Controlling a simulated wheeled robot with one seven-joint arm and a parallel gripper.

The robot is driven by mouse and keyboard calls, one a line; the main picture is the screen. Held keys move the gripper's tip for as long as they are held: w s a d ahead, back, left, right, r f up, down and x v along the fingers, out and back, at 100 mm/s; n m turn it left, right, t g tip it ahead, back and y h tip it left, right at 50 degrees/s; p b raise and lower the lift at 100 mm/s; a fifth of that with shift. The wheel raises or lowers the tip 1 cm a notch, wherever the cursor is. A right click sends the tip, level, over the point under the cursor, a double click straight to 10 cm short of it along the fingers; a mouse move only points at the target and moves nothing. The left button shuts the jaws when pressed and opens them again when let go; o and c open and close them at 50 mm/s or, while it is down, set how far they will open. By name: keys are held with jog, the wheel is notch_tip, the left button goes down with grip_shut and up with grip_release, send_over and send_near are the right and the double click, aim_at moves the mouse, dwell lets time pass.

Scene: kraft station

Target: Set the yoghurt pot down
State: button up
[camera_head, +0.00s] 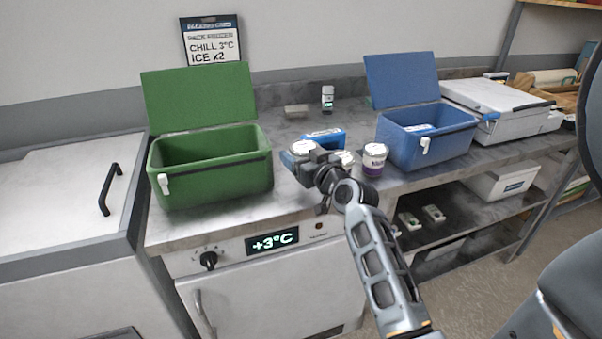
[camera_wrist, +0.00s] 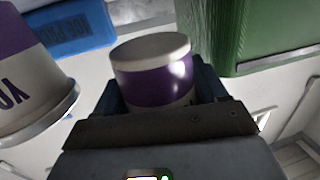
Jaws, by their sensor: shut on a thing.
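A yoghurt pot with a white lid and purple band (camera_wrist: 150,75) sits between the fingers of my gripper (camera_wrist: 160,92), which is shut on it. In the head view the pot's white lid (camera_head: 302,146) shows just beyond my gripper (camera_head: 308,159), above the steel counter (camera_head: 225,222) and right of the green box (camera_head: 212,180). My gripper hides its lower part, so I cannot tell if the pot touches the counter. The green box (camera_wrist: 250,35) is also close beside it in the wrist view.
A purple-and-white yoghurt pot (camera_head: 374,161) stands near the blue box (camera_head: 428,138). Another white lid (camera_head: 345,157) is partly hidden beside my gripper. A blue ice pack (camera_head: 327,136) lies behind. The counter's front left is clear.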

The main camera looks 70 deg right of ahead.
jog(key=shift+f+b, duration=0.45)
jog(key=shift+f, duration=1.8)
jog(key=shift+f+b, duration=0.25)
jog(key=shift+b, duration=0.1)
jog(key=o, duration=1.1)
jog(key=shift+o, duration=0.2)
jog(key=shift+s+r+p, duration=0.1)
jog(key=shift+r+p, duration=0.05)
jog(key=shift+p, duration=0.35)
